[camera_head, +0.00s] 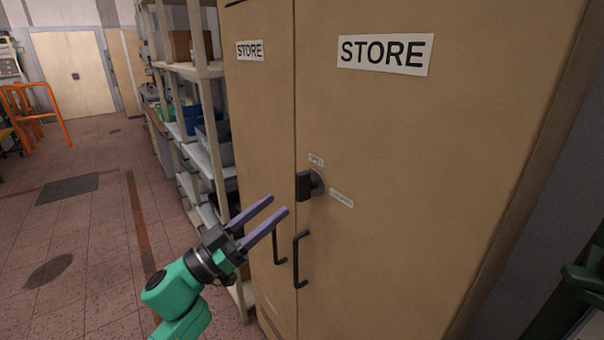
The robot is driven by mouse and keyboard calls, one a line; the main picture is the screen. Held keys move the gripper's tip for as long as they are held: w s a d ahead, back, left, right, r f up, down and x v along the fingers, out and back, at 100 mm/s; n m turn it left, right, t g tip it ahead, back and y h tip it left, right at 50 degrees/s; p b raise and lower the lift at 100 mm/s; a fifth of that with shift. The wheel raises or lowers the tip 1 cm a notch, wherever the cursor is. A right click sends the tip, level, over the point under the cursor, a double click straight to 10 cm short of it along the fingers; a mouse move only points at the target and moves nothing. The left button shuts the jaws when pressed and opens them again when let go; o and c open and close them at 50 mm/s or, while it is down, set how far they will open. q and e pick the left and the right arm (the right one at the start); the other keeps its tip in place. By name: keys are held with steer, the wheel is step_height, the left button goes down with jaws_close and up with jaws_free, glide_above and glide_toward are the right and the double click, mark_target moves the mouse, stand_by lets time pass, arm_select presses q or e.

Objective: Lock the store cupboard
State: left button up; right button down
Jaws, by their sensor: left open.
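The store cupboard (420,150) is tan, with two closed doors and STORE labels on both. A dark lock knob (306,186) sits on the right door beside the seam, with a small label above it and another at its lower right; their text is too small to read surely. Two black bar handles flank the seam below the knob, the right one (297,258) and the left one (277,246). My left gripper (279,205) is open and empty, its purple fingers pointing up and right, just left of and below the knob, apart from it. My right gripper is not in view.
Shelving (205,130) with bins stands left of the cupboard. An orange frame (45,110) stands far left. The tiled floor (90,230) on the left is clear. A dark green object shows at the lower right edge.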

mark_target(296, 187)
arm_select(q)
steer(key=x, duration=0.2)
steer(key=p+x, duration=0.1)
steer(key=x, duration=0.2)
steer(key=w+p+x, duration=0.1)
steer(key=x, duration=0.2)
steer(key=shift+w+f, duration=0.1)
steer(key=shift+f, duration=0.15)
steer(key=shift+d+r, duration=0.1)
steer(key=shift+d, duration=0.05)
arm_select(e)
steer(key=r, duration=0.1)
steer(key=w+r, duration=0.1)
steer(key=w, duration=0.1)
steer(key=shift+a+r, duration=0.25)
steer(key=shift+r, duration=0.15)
arm_select(q)
steer(key=shift+c, duration=0.3)
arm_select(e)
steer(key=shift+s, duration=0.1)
arm_select(q)
jaws_close()
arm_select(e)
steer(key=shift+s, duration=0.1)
